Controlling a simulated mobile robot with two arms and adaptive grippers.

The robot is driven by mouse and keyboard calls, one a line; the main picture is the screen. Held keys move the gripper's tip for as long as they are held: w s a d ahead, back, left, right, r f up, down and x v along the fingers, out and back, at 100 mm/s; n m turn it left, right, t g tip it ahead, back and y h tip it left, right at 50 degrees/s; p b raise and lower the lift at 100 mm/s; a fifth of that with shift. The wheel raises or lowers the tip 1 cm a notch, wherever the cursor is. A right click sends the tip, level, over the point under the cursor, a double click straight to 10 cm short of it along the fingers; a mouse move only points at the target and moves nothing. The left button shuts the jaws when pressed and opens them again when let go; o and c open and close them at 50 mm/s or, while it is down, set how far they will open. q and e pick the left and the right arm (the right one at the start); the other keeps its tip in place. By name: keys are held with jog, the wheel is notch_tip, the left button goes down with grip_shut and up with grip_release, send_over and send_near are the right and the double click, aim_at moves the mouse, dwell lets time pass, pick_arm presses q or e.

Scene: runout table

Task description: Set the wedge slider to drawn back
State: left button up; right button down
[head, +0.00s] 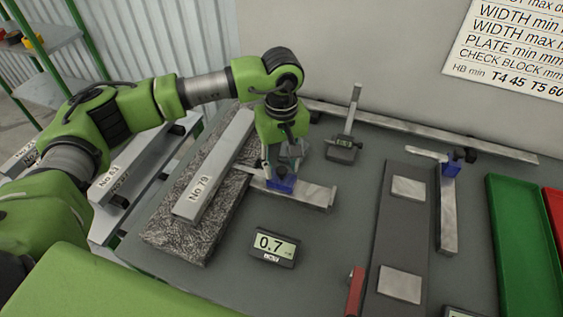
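A small blue slider block (284,184) sits on a flat metal gauge bar (318,195) that lies on the table, its left end reaching the stone block. My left gripper (283,164) points down right at this blue block. Its fingers hide part of the block, and I cannot tell whether they are closed on it. A second gauge with a metal bar (448,215) and a blue part (453,166) stands at the right. I cannot tell for certain which blue part is the wedge slider. My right gripper is not in view.
A long bar marked No 79 (216,165) lies on a rough stone block (183,240). A display (273,246) reads 0.7. An upright gauge (344,146) stands behind. A dark plate (398,235), a red-handled tool (355,291) and a green tray (523,240) are to the right.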

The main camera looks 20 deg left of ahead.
pick_arm(q)
grip_shut()
jog(key=d+b, duration=0.4)
jog(key=d, duration=0.4)
jog(key=shift+s+d+f, duration=0.1)
jog(key=shift+d, duration=0.3)
jog(key=shift+d+b, duration=0.3)
jog(key=shift+d, duration=0.05)
jog(key=shift+s+a+r, duration=0.1)
jog(key=shift+r, duration=0.1)
jog(key=shift+o, duration=0.4)
grip_release()
jog(key=shift+d, duration=0.2)
jog(key=shift+a, duration=0.1)
